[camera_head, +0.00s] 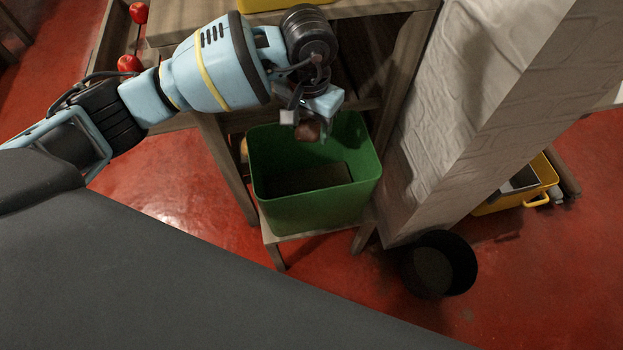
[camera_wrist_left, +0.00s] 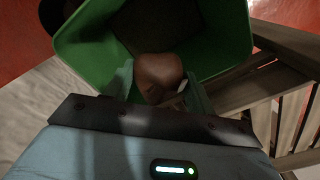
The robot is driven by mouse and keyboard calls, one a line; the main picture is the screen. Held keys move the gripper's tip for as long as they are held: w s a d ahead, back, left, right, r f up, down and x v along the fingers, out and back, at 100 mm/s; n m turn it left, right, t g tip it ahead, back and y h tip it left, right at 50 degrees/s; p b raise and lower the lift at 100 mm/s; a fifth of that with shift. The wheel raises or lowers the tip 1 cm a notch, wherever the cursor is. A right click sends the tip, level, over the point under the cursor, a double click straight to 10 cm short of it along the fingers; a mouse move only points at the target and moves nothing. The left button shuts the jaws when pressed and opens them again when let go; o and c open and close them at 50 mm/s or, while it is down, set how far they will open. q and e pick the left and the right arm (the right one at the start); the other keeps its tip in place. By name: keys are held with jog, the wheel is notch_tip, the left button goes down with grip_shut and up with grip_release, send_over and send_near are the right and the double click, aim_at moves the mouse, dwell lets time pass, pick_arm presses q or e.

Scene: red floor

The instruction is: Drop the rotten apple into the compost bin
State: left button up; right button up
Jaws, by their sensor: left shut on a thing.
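My left gripper (camera_head: 306,124) is shut on the brownish rotten apple (camera_head: 308,131) and holds it over the opening of the green compost bin (camera_head: 310,207), near its back rim. The bin stands on a low wooden stand. In the left wrist view, the apple (camera_wrist_left: 158,76) sits between the fingers of my left gripper (camera_wrist_left: 160,90), with the green bin (camera_wrist_left: 90,50) open beyond it. The apple is partly hidden by the gripper in the head view. My right gripper is not in view.
A white wall block (camera_head: 470,100) rises close on the right. A black bucket (camera_head: 437,265) and a yellow crate (camera_head: 515,192) are on the red floor.

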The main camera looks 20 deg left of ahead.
pick_arm(q)
notch_tip(320, 180, down, 3)
jog(key=shift+f+b, duration=0.1)
jog(key=shift+b, duration=0.6)
jog(key=shift+f, duration=0.4)
jog(key=o, duration=1.1)
jog(key=shift+r, duration=0.1)
jog(key=shift+r, duration=0.35)
notch_tip(320, 180, up, 7)
jog(key=shift+p, duration=0.4)
